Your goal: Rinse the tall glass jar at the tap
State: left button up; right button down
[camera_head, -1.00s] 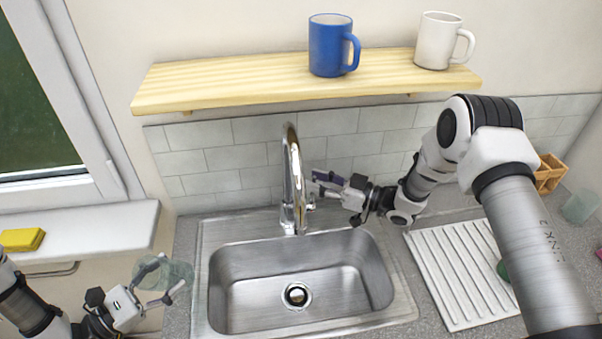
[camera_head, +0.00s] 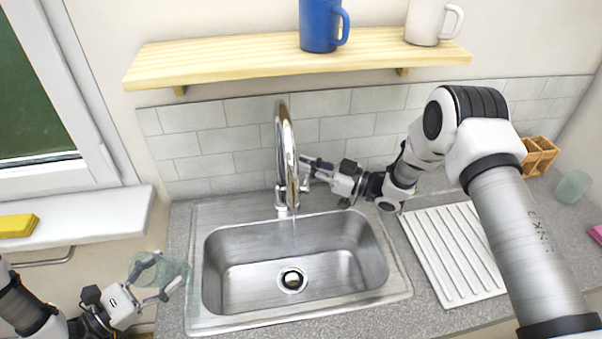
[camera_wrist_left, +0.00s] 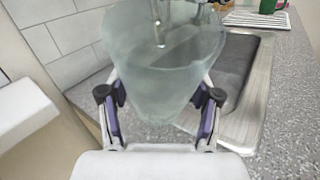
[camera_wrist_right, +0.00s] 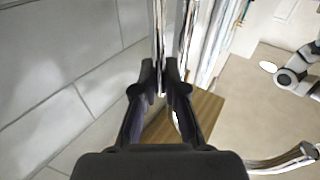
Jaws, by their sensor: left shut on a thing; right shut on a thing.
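The tall glass jar (camera_head: 172,269) is pale, see-through glass. My left gripper (camera_head: 160,279) is shut on it, left of the sink and clear of the basin. In the left wrist view the jar (camera_wrist_left: 165,75) sits between both fingers. The chrome tap (camera_head: 284,135) arches over the back of the steel sink (camera_head: 225,270). My right gripper (camera_head: 312,170) is at the tap's right side, shut on the tap lever, which its fingers largely hide. A thin pale streak under the spout looks like running water (camera_head: 294,228).
A ribbed white drainboard (camera_head: 440,250) lies right of the sink, partly behind my right arm. A wooden crate (camera_head: 540,153), another glass (camera_head: 573,187) and a pink item (camera_head: 596,233) are farther right. A shelf (camera_head: 230,58) holds a blue mug (camera_head: 319,25) and a white mug (camera_head: 422,22).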

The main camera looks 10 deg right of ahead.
jog(key=shift+s+r, duration=0.1)
jog(key=shift+r, duration=0.05)
jog(key=c, duration=1.2)
grip_release()
jog(key=shift+d, duration=0.1)
jog(key=v, duration=1.2)
